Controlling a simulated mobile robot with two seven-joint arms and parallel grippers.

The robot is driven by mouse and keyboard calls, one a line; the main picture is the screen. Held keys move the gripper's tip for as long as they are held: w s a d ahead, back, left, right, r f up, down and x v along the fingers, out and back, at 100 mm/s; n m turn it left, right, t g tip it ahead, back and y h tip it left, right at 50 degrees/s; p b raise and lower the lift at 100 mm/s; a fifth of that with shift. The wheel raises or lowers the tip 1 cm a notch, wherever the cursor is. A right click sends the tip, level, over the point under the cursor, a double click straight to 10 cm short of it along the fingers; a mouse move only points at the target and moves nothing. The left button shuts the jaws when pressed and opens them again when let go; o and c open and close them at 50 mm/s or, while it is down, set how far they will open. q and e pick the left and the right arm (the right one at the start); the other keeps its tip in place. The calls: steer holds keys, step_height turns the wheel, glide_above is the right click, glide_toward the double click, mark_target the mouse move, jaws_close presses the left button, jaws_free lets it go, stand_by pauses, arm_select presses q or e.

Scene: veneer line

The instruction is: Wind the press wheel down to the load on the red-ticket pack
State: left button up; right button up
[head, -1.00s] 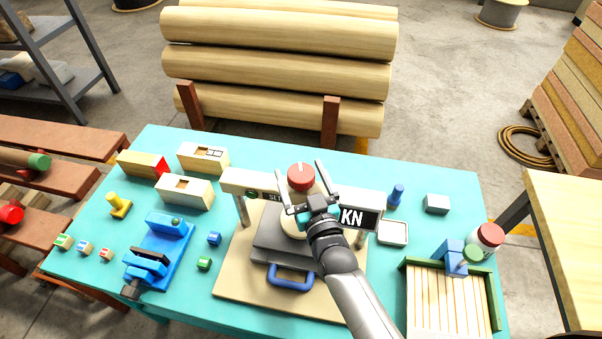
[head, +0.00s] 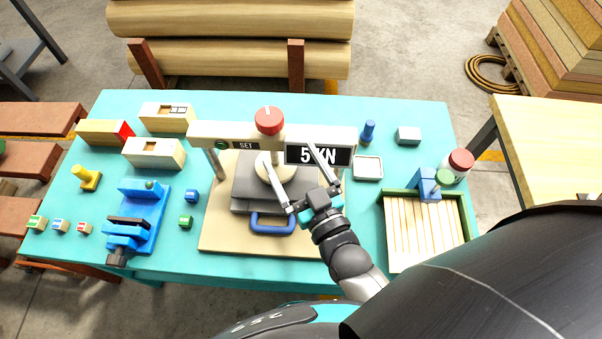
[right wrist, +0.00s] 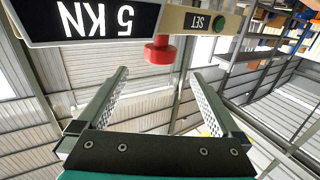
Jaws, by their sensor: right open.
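The press stands mid-table in the head view, with a pale crossbeam (head: 226,134) and a red wheel (head: 269,121) on top. Its display (head: 318,154) reads 5 KN, beside a SET label and green button. Under the beam are a pale round part, a dark plate (head: 243,188) and a blue handle (head: 272,227). My right gripper (head: 290,152) is open and empty, in front of the beam and clear of the wheel. The right wrist view shows the red wheel (right wrist: 160,52) beyond the open fingers. A wooden block with a red end (head: 104,132) lies back left. My left gripper is out of view.
Two more wooden blocks (head: 153,153) lie near the red-ended one. A blue vise (head: 143,222) stands at left with small coloured blocks around. A slatted crate (head: 425,230) with a blue-and-green item and a red-lidded jar (head: 459,166) are at right.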

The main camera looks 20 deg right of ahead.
steer(key=shift+s+d, duration=0.15)
steer(key=shift+s, duration=1.45)
